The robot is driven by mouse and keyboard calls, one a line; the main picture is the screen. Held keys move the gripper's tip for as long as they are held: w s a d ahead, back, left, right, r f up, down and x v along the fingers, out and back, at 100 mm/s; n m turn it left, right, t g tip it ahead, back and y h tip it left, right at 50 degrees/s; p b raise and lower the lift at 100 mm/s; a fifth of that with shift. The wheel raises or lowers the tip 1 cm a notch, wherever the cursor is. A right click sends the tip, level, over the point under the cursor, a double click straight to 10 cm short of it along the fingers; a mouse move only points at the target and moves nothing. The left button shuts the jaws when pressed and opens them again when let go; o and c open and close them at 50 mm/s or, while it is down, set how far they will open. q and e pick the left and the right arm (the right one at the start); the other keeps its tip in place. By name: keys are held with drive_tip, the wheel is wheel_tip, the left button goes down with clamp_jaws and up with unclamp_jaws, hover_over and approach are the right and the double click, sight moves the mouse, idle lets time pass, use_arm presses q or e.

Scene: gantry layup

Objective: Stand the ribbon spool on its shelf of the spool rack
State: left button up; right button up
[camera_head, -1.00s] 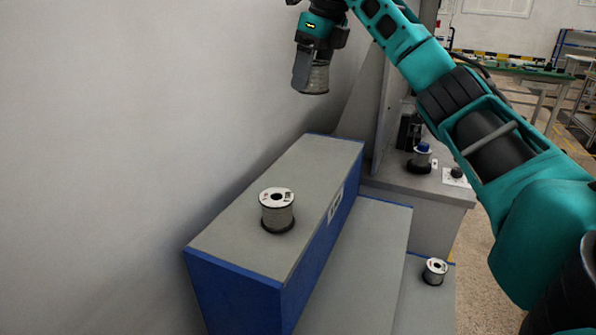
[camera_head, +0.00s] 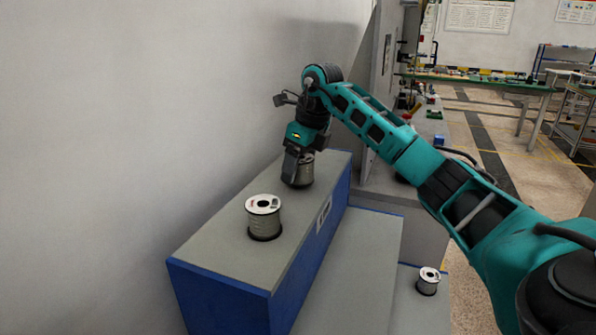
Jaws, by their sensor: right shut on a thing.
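The spool rack (camera_head: 212,246) is a stepped grey block with blue faces. My right gripper (camera_head: 296,168) points down over the far end of its top shelf and is shut on a grey spool, the ribbon spool (camera_head: 303,172). The spool is upright and at or just above the shelf surface; I cannot tell whether it touches. The gripper's fingers hide part of it. My left gripper is not in view.
Another spool (camera_head: 264,219) with a white top stands nearer on the same top shelf. A small spool (camera_head: 428,281) stands on the lowest step at right. The middle step (camera_head: 352,272) is bare. A wall runs along the left, and a grey cabinet (camera_head: 384,205) stands behind the rack.

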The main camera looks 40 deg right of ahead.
sight(312, 160)
drive_tip(key=shift+f, duration=0.5)
drive_tip(key=o, duration=1.4)
drive_tip(key=shift+f, duration=0.15)
drive_tip(key=shift+c, duration=0.2)
drive_tip(key=p+v, duration=0.1)
drive_tip(key=v, duration=1.1)
